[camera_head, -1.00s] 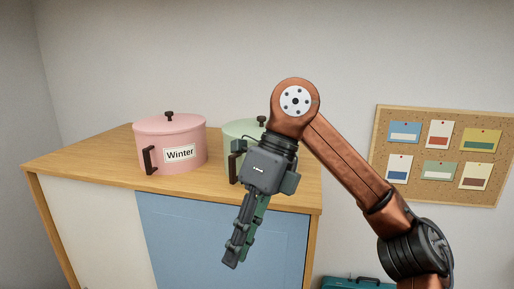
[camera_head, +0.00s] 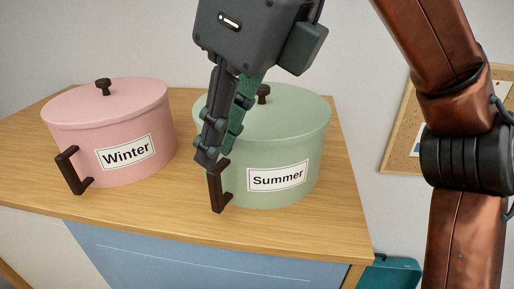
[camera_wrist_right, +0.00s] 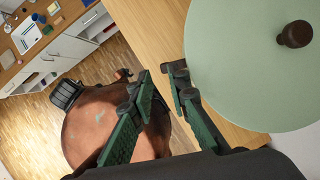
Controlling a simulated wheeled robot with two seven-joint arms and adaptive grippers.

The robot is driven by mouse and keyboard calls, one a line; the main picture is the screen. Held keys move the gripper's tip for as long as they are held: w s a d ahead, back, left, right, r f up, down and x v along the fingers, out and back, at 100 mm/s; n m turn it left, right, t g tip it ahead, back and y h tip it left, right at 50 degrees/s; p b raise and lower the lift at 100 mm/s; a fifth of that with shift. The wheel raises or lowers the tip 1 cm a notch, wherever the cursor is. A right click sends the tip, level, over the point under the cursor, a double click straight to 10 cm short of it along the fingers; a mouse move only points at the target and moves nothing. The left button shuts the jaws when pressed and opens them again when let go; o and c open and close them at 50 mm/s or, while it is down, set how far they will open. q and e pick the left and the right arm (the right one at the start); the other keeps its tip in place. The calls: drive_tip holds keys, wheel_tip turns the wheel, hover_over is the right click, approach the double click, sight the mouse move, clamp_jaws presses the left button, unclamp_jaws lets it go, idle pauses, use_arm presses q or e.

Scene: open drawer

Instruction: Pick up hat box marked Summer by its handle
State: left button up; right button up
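The pale green hat box marked Summer (camera_head: 286,150) stands upright on the right part of the wooden cabinet top. Its dark brown handle (camera_head: 217,190) sticks out from its left front side. My right gripper (camera_head: 211,158) points down in front of the box, with its fingertips just above or at the top of the handle. In the right wrist view the fingers (camera_wrist_right: 163,76) are apart, with nothing seen between them. The box lid (camera_wrist_right: 247,62) with its dark knob lies to their right; I cannot make out the handle there. My left gripper is out of view.
The pink hat box marked Winter (camera_head: 112,130) stands to the left, with a strip of bare wooden top (camera_head: 150,205) in front. A teal case (camera_head: 392,273) is low at the right. A pinboard (camera_head: 400,140) hangs behind my right arm.

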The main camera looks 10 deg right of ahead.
sight(214, 170)
drive_tip(key=x, duration=0.4)
drive_tip(key=d+p+x, duration=0.1)
drive_tip(key=x, duration=0.1)
drive_tip(key=shift+w+f, duration=0.1)
drive_tip(key=shift+w, duration=0.25)
drive_tip(key=shift+s+a, duration=0.1)
drive_tip(key=shift+s, duration=0.15)
drive_tip(key=shift+w+a+f, duration=0.1)
drive_tip(key=shift+w, duration=0.1)
drive_tip(key=shift+c, duration=0.8)
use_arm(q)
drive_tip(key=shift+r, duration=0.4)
use_arm(e)
drive_tip(key=shift+s, duration=0.1)
clamp_jaws()
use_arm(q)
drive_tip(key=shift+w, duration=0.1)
